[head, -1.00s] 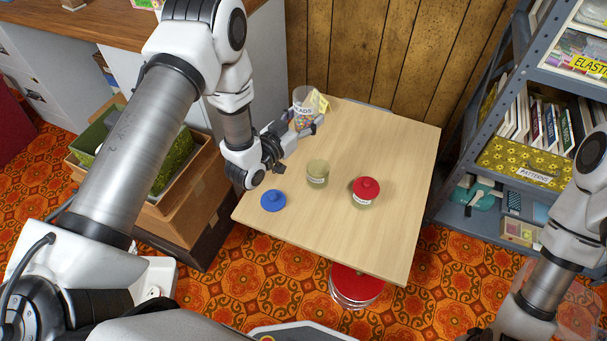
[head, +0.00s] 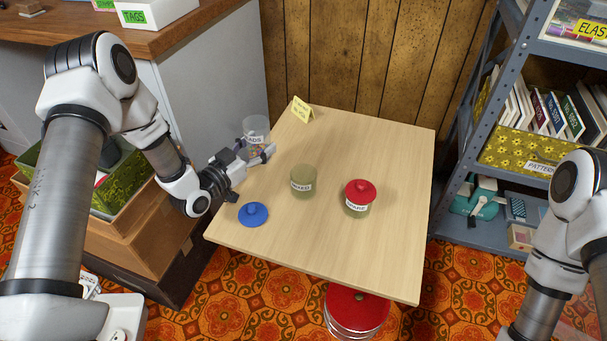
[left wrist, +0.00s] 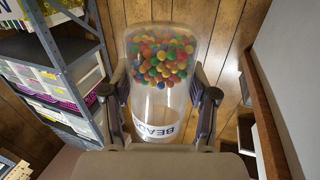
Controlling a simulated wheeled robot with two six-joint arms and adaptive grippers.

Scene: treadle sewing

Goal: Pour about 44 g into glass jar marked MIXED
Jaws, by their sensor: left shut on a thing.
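My left gripper (head: 258,149) is shut around a clear jar labelled BEADS (head: 256,127). The jar is held up at the table's left edge. In the left wrist view the BEADS jar (left wrist: 160,65) sits between the fingers, with many-coloured beads at the picture's top end and its label upside down. The open, olive-tinted glass jar marked MIXED (head: 303,183) stands upright on the table, right of and apart from the gripper. No beads show in it, but its inside is hard to make out. My right gripper is out of view.
A blue lid (head: 253,214) lies near the table's left edge. A red-lidded jar (head: 358,198) stands right of the MIXED jar. A folded yellow card (head: 302,110) stands at the back corner. The wooden table (head: 385,150) is clear at the right; a shelf (head: 470,190) stands beyond.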

